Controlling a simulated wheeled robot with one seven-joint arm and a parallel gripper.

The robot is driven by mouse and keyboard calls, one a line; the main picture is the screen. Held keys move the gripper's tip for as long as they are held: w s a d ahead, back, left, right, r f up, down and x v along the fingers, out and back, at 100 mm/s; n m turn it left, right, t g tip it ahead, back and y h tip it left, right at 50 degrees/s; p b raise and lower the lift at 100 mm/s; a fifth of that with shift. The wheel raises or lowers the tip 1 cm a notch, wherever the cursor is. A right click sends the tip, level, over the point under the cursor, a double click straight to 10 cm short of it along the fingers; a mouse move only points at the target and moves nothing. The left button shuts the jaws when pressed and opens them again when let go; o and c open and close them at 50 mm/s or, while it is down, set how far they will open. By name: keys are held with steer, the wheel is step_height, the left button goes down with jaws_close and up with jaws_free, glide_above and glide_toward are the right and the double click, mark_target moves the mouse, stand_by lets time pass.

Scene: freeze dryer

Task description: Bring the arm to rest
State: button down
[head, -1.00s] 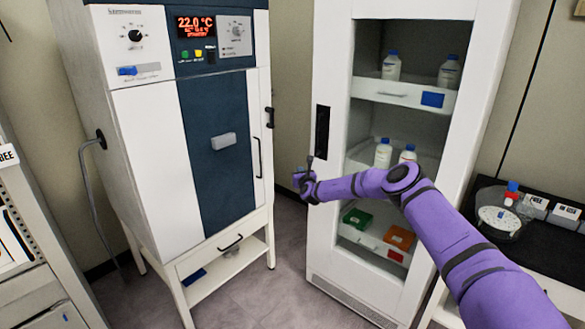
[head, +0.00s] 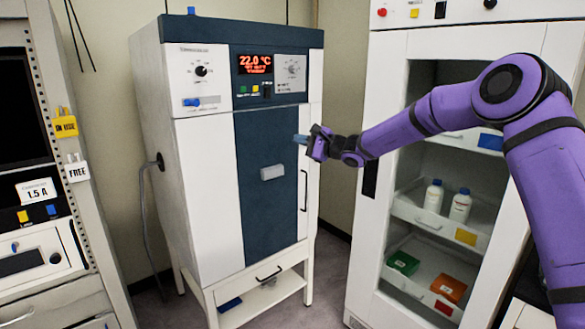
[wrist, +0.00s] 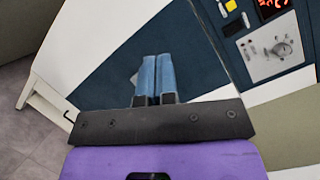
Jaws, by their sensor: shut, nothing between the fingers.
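My gripper (head: 301,139) is at the end of my purple arm, raised in front of the dark blue door panel of the freeze dryer (head: 205,170) in the head view. In the wrist view my gripper (wrist: 157,60) shows its two blue fingers pressed side by side, shut with nothing between them. The fingers point toward the dryer's dark front, and I cannot tell how large the gap is. The dryer's door appears closed, and its display (head: 255,64) reads 22.0 °C.
A white glass-front cabinet (head: 385,120) stands on the right, with bottles (head: 433,195), a green box (head: 403,262) and an orange box (head: 449,288) inside. At the left is an instrument rack (head: 90,230) with yellow IN USE (head: 65,125) and white FREE (head: 77,171) tags.

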steer(key=s+d+r+n+g+h, duration=0.2)
steer(key=s+n, duration=0.1)
steer(key=s, duration=0.6)
steer(key=s+d+r+n+g+h, duration=0.1)
steer(key=s+r+n+g+h, duration=0.15)
steer(key=s, duration=0.55)
steer(key=s+d+r+n+g+h, duration=0.1)
steer(key=s+d+r+n+h, duration=0.2)
steer(key=s, duration=0.6)
steer(key=s+d+f+n+h, duration=0.1)
steer(key=s+d+h, duration=0.2)
steer(key=s+d, duration=0.4)
steer(key=s+d+f+n+t+h, duration=0.1)
steer(key=s+d+h, duration=0.1)
steer(key=s+d, duration=0.5)
steer(key=s+d+f+n+h, duration=0.1)
steer(key=s+d+h, duration=0.2)
steer(key=s, duration=1.4)
steer(key=d, duration=0.4)
steer(key=shift+d+f+h, duration=0.35)
steer(key=shift+f, duration=0.05)
